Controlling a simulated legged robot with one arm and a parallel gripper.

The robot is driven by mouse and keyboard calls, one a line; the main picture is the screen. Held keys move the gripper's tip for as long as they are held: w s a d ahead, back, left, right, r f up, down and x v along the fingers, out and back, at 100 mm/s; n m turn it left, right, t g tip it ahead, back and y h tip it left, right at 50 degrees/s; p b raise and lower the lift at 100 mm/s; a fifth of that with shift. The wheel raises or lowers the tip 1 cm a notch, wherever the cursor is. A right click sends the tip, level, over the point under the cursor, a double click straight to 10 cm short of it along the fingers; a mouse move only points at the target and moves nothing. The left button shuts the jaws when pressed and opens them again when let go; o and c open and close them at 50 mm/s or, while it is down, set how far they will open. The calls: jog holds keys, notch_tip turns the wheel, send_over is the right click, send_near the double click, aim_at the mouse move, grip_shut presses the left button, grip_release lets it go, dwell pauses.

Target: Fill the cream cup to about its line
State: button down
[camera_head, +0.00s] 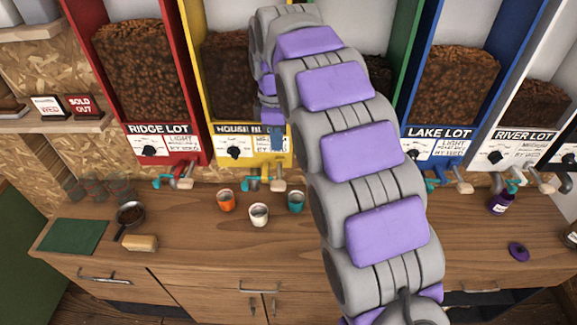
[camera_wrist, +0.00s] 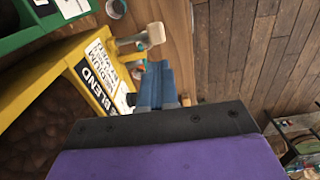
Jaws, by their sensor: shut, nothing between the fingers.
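The cream cup (camera_head: 259,214) stands upright on the wooden counter, just in front of the yellow House Blend bin (camera_head: 230,75). I cannot make out its line or how full it is. The bin's tap, with a beige-ended handle (camera_head: 278,184), hangs at the bin's lower edge, behind and above the cup. The handle end also shows in the wrist view (camera_wrist: 154,34). My gripper (camera_head: 277,142) has blue fingers, shut and empty, in front of the bin's label. In the wrist view the fingers (camera_wrist: 155,82) point toward the tap area, apart from the handle.
An orange cup (camera_head: 226,201) and a teal cup (camera_head: 296,202) flank the cream cup. A pan of beans (camera_head: 130,214), a sponge-like block (camera_head: 139,243) and a green mat (camera_head: 73,237) lie at left. My arm covers the centre-right.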

aim_at(278, 184)
jog(key=f, duration=1.3)
jog(key=shift+w+a, duration=0.25)
jog(key=shift+a, duration=0.1)
jog(key=shift+d+f, duration=0.3)
jog(key=shift+f, duration=0.25)
jog(key=shift+a, duration=0.15)
